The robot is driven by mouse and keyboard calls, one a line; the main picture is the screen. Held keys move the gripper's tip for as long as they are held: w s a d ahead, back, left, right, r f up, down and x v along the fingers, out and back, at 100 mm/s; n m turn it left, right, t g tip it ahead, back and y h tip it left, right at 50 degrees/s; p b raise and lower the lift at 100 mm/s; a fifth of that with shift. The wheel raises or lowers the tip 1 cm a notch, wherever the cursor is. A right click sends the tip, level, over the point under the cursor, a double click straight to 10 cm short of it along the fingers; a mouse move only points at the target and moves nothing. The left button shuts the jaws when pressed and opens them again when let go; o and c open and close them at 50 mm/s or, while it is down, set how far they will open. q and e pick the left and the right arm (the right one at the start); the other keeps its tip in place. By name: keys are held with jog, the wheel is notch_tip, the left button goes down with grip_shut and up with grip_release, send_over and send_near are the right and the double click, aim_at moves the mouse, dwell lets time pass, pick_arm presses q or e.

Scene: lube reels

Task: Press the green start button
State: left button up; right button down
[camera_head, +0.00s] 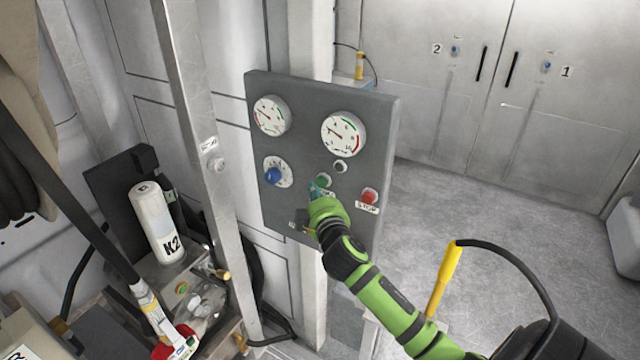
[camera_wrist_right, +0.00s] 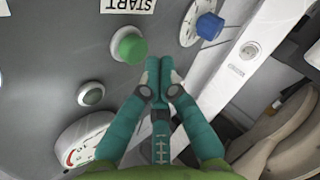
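The green start button (camera_head: 323,180) is on a grey control panel (camera_head: 335,98), with the red STOP button (camera_head: 369,196) to its right. My right gripper (camera_head: 317,189) is close to the panel, just below and left of the green button, and partly covers its label. In the right wrist view the green button (camera_wrist_right: 129,46) sticks out below the START label (camera_wrist_right: 128,5). The teal fingers (camera_wrist_right: 158,68) are together with nothing between them. Their tips are beside the button, on the blue knob's side; I see no contact. My left gripper is not in view.
The panel also carries a blue knob (camera_head: 273,176), two dial gauges (camera_head: 343,134) and a small grey round fitting (camera_head: 340,166). A metal post (camera_head: 194,110) and a white K2 cylinder (camera_head: 156,225) stand left of it. Open floor (camera_head: 450,210) lies to the right.

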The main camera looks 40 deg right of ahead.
jog(key=shift+w+d, duration=0.15)
jog(key=shift+d, duration=0.2)
jog(key=shift+w+d, duration=0.2)
jog(key=shift+d, duration=0.25)
dwell(0.9)
jog(key=shift+a, duration=0.15)
jog(key=shift+s+a, duration=0.4)
jog(key=shift+a, duration=0.3)
jog(key=shift+a+p, duration=0.1)
jog(key=shift+p, duration=0.2)
jog(key=shift+s+a, duration=0.3)
jog(key=shift+a, duration=0.45)
jog(key=shift+s+a, duration=0.35)
jog(key=shift+a, duration=0.35)
jog(key=shift+s+a, duration=0.3)
jog(key=shift+a, duration=0.45)
